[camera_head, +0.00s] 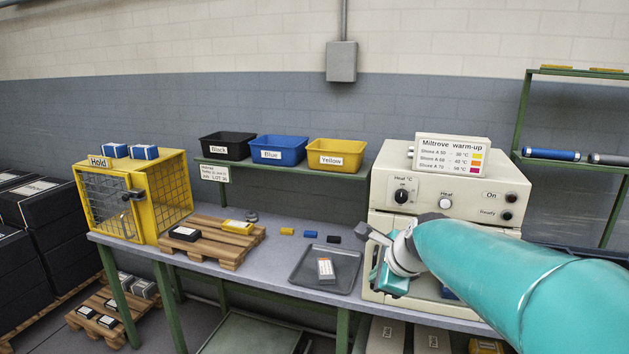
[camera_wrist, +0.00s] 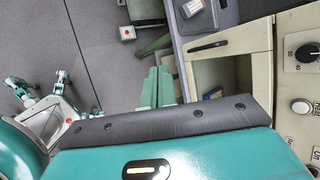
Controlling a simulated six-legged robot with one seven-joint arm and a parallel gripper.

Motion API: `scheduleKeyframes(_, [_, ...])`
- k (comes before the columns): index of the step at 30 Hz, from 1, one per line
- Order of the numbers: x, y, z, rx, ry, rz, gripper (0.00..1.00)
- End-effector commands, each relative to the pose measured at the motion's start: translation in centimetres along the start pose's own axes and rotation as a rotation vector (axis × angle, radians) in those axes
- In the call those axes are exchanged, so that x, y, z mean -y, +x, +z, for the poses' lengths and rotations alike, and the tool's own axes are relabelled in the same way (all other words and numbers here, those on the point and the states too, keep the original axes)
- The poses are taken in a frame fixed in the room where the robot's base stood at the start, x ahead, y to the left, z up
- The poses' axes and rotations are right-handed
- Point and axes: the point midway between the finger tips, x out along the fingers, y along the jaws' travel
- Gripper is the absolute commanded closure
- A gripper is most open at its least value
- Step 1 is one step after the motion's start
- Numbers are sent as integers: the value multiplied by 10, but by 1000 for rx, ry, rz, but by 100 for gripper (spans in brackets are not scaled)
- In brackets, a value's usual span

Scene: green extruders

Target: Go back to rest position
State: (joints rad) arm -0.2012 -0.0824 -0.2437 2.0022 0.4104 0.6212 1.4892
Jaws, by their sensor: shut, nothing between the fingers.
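My gripper (camera_head: 388,280) is at the end of my teal arm, in front of the cream Miltrove warm-up unit (camera_head: 385,213). In the wrist view its two green fingers (camera_wrist: 159,70) lie side by side, shut and empty. The dark tray (camera_head: 310,282) on the bench, left of my gripper, holds a small white and orange block (camera_head: 326,269). The block also shows at the top of the wrist view (camera_wrist: 192,8). An opening in the unit's front (camera_wrist: 212,75) shows with a blue item (camera_wrist: 213,93) inside. My arm hides much of the unit's lower right.
A yellow Hold cage (camera_head: 168,190) stands at the bench's left, beside a wooden pallet (camera_head: 208,247) with a black and a yellow block. Black, blue and yellow bins (camera_head: 338,153) sit on a shelf behind. A green rack (camera_head: 520,118) stands right. Dark floor lies below.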

Motion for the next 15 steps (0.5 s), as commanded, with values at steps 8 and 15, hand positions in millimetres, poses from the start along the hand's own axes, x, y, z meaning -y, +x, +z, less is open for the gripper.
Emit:
scheduleKeyframes(8, [-91, -76, -15, -29, -806, 78, 100])
scheduleKeyframes(15, [-170, -117, -41, -80, -1486, 196, 100])
